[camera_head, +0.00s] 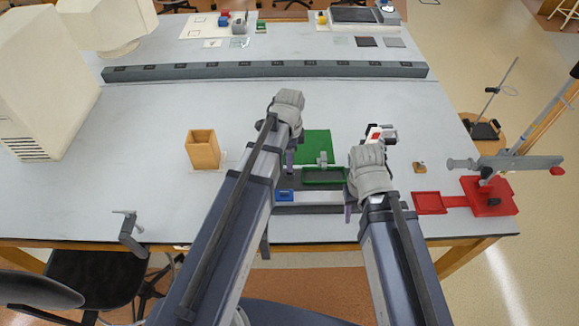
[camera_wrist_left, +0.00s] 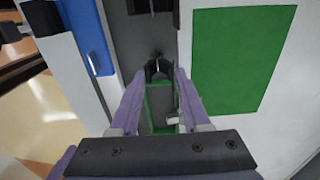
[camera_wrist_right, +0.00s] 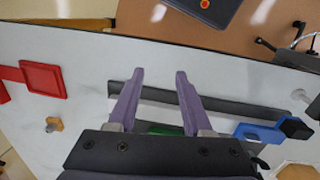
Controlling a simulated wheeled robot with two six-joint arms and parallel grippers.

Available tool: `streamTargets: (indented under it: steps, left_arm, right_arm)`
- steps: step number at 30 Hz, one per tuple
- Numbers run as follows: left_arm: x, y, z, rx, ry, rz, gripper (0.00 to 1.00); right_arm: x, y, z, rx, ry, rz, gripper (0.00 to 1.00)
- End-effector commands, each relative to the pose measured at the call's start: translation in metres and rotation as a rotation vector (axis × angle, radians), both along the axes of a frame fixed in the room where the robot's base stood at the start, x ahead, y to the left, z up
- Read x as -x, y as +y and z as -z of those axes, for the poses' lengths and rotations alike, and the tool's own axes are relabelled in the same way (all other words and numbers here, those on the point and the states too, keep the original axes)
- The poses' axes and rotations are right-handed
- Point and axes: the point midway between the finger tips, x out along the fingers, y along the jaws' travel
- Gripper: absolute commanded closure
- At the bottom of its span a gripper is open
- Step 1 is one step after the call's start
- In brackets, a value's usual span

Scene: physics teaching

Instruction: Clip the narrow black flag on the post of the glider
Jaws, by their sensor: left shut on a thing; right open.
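My left gripper (camera_head: 290,165) points down beside the green mat (camera_head: 318,147). In the left wrist view its fingertips (camera_wrist_left: 157,72) are shut on a small dark piece (camera_wrist_left: 155,67), which looks like the narrow black flag; its shape is mostly hidden. A green-rimmed dark tray (camera_head: 323,184) lies right of it, with a small grey part (camera_head: 322,158) at its back edge. My right gripper (camera_head: 348,210) is open and empty; its spread fingertips (camera_wrist_right: 160,78) show in the right wrist view. I cannot tell for sure which part is the glider or its post.
A blue part (camera_head: 284,195) lies by the dark strip (camera_head: 310,209) near the front edge. A red tray (camera_head: 428,203), a red base (camera_head: 490,196), a wooden block (camera_head: 420,169) and a red-white part (camera_head: 380,134) are right; a wooden box (camera_head: 203,150) is left.

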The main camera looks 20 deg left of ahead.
Motion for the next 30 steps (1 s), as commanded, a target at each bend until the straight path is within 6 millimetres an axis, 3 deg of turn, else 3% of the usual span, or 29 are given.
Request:
streamTargets:
  steps: [21, 30]
  left_arm:
    - [0.005, -0.002, -0.044, 0.000, 0.000, 0.000, 0.85]
    - [0.005, -0.002, -0.045, 0.000, 0.000, 0.000, 0.85]
  right_arm:
    - [0.000, 0.000, -0.044, 0.000, 0.000, 0.000, 0.50]
    - [0.000, 0.000, -0.045, 0.000, 0.000, 0.000, 0.50]
